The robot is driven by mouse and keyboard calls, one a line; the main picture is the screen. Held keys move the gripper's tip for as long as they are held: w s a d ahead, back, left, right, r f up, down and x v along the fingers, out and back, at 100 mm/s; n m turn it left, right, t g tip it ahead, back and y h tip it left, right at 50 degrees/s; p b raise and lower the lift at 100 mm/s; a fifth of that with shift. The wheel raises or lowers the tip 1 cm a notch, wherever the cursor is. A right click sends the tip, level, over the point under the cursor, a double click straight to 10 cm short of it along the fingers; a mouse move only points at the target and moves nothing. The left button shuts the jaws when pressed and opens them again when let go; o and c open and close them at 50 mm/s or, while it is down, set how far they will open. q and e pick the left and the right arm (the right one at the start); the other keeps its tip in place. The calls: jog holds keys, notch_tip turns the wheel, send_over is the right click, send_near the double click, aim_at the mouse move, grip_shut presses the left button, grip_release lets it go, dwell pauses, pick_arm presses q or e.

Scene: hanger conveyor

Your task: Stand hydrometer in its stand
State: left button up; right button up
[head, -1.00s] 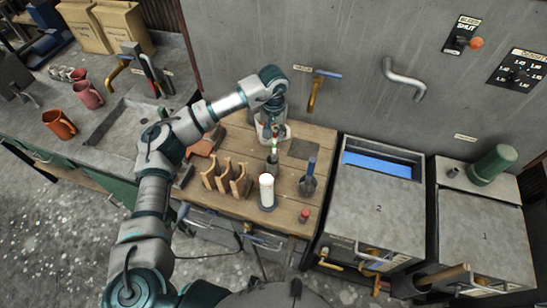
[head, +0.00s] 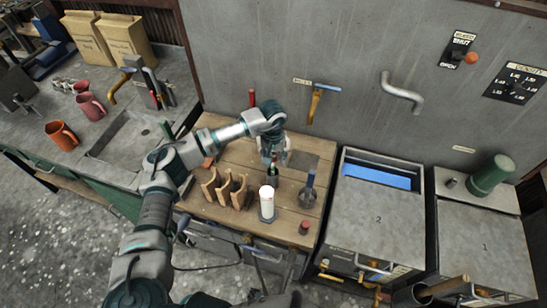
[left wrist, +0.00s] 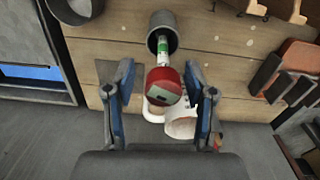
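The hydrometer (left wrist: 165,85), with a red end and a narrow white and green stem, shows in the left wrist view. Its far end is inside a dark grey cylindrical cup (left wrist: 173,32), which looks like the stand. The red end lies between the two fingers of my left gripper (left wrist: 160,75), with a visible gap on each side. The gripper is open. My right gripper is not in view.
A white mug (left wrist: 180,125) is close beside the gripper. Unit 2 (head: 375,215) is to the right.

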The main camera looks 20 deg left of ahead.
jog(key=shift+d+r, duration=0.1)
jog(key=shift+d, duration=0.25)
pick_arm(q)
jog(key=shift+a+r, duration=0.15)
jog(key=shift+r, duration=0.2)
notch_tip(320, 180, up, 12)
jog(key=b, duration=0.1)
jog(key=shift+f+b, duration=0.25)
jog(key=shift+b, duration=0.15)
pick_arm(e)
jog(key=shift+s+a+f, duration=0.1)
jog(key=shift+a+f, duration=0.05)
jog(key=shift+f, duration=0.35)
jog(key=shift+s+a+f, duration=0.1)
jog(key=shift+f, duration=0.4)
pick_arm(q)
jog(key=shift+a, duration=0.15)
